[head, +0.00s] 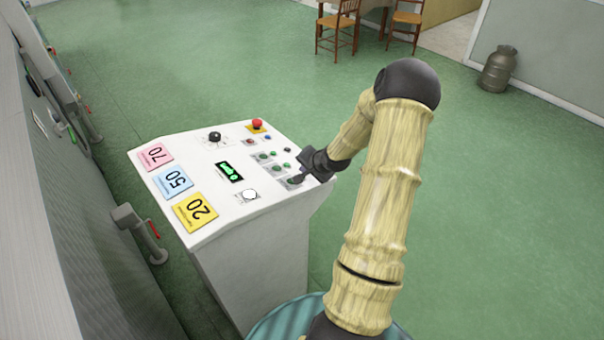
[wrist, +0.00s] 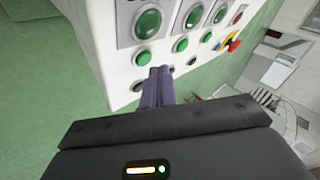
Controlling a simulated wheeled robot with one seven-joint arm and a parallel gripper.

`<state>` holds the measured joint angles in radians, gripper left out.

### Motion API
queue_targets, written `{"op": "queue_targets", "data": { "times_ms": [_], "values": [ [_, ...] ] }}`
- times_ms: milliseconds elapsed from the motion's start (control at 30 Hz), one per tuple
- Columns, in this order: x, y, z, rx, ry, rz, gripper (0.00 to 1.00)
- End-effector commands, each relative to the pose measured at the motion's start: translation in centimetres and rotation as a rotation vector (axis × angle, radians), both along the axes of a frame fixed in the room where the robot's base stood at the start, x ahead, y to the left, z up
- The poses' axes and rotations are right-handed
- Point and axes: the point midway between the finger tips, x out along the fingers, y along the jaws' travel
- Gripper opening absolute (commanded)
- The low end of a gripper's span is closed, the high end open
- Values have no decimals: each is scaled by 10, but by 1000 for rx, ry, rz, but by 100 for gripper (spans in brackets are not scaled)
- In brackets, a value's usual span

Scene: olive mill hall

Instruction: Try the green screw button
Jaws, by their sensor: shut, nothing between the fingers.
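The white control console (head: 215,205) carries several green buttons on its sloping top. In the wrist view, larger green buttons on grey plates include a nearest one (wrist: 148,23), and a row of smaller green buttons includes its nearest one (wrist: 143,58). Labels are too small to read, so I cannot tell which is the screw button. My gripper (head: 298,178) is over the console's right edge, by the nearest green buttons. In the wrist view its shut, empty fingers (wrist: 158,82) point at the panel beside the nearest small green button. Contact cannot be told.
A red mushroom button (head: 257,124) on a yellow plate, a black knob (head: 215,136), a lit green display (head: 229,171) and a white round button (head: 249,195) share the panel. Coloured cards marked 70, 50 and 20 lie left. Green floor (head: 480,200) is open to the right.

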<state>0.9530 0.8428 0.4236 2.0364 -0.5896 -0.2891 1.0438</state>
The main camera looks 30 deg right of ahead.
Motion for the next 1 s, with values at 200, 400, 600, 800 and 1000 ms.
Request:
{"op": "queue_targets", "data": {
  "times_ms": [200, 400, 600, 800, 1000],
  "values": [
    [0, -1, 1, 0, 0, 0, 0],
    [0, -1, 5, -1, 0, -1, 0],
    [1, -5, 20, -1, 0, 0, 0],
    [1, -10, 34, -1, -1, -2, 0],
    [2, -13, 48, -1, 0, -1, 0]
  ]
}}
